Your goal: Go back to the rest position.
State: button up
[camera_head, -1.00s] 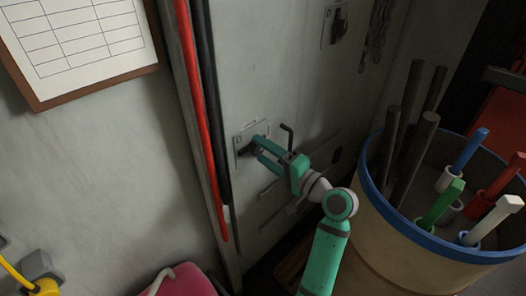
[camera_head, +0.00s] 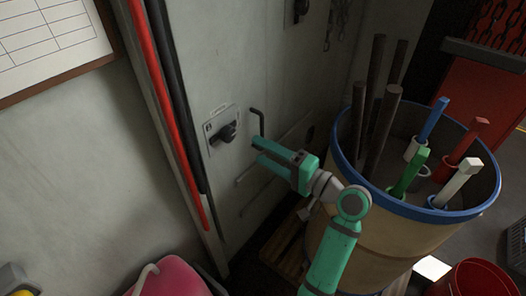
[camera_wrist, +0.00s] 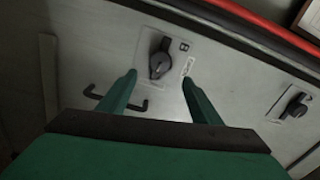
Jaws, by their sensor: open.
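My gripper (camera_head: 258,150) is open and empty in the head view, at the end of my green arm. Its two fingers point left toward a black rotary knob (camera_head: 228,132) on a pale plate on the grey wall panel, with a gap between them. In the wrist view my gripper (camera_wrist: 158,85) shows two green fingers spread apart. The knob (camera_wrist: 160,60) lies beyond them, between the fingertips in the picture, on a plate marked "B". A bent black handle (camera_head: 258,122) is on the panel just above the fingers in the head view.
A tan barrel (camera_head: 400,208) with a blue rim stands right of my arm, holding dark rods and coloured-handled tools. A red bucket (camera_head: 474,278) is at lower right. A pink object (camera_head: 172,278) is at the bottom. Red (camera_head: 165,105) and black hoses run down the wall.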

jog(key=shift+w, duration=0.1)
jog(key=s+a+f+m+t+h, duration=0.1)
jog(key=s+f+m+t+h, duration=0.15)
jog(key=f, duration=0.65)
jog(key=s+a+f+m+t+h, duration=0.15)
jog(key=f+h, duration=0.25)
jog(key=f, duration=0.5)
jog(key=s+d+f+g+h, duration=0.1)
jog(key=s+f+h, duration=0.4)
jog(key=s+f, duration=0.55)
jog(key=s+f+n+h, duration=0.2)
jog(key=s+n+h, duration=0.1)
jog(key=s, duration=1)
jog(key=s+a+r+n, duration=0.1)
jog(key=s+r+n, duration=0.6)
jog(key=s, duration=0.5)
jog(key=shift+s+a+r+t+y, duration=0.15)
jog(key=shift+s+r+t+y, duration=0.05)
jog(key=shift+s+t+y, duration=0.2)
jog(key=shift+c, duration=0.4)
